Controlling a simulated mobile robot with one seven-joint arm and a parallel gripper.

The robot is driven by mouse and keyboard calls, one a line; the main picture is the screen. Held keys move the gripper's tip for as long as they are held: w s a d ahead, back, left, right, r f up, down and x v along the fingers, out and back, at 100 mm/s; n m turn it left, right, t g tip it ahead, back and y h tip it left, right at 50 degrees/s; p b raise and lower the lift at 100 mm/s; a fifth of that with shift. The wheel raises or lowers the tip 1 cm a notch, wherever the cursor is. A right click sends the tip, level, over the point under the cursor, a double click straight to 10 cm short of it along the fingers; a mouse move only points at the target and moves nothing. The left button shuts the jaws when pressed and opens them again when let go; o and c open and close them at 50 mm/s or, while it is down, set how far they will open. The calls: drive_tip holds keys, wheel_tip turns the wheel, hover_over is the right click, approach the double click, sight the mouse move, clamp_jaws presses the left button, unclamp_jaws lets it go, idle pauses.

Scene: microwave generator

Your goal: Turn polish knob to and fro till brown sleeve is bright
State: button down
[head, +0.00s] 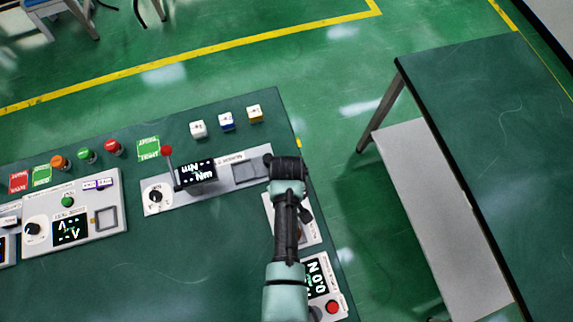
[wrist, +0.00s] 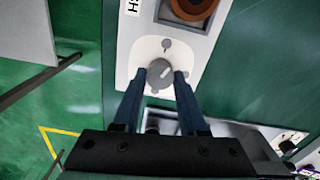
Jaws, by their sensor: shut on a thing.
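The polish knob (wrist: 160,73) is a small round grey knob with a pale pointer line, on a white panel (wrist: 143,50) in the wrist view. My gripper (wrist: 160,80) has one finger on each side of the knob and is shut on it. The brown sleeve (wrist: 194,6) sits in a dark square seat at the top edge of the wrist view, partly cut off, and looks dull reddish-brown. In the head view my arm (head: 288,200) covers the knob and much of the panel (head: 312,228); the fingertips are hidden there.
A panel with a red-tipped lever (head: 167,152) and a display (head: 195,173) stands left of my arm. A panel with a display and red button (head: 332,307) lies nearer. Several small cubes (head: 227,121) sit behind. Another green table (head: 490,130) stands right, across a floor gap.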

drive_tip(key=shift+w, duration=0.1)
idle(0.4)
drive_tip(key=shift+c, duration=2.2)
unclamp_jaws()
wheel_tip(320, 180, up, 13)
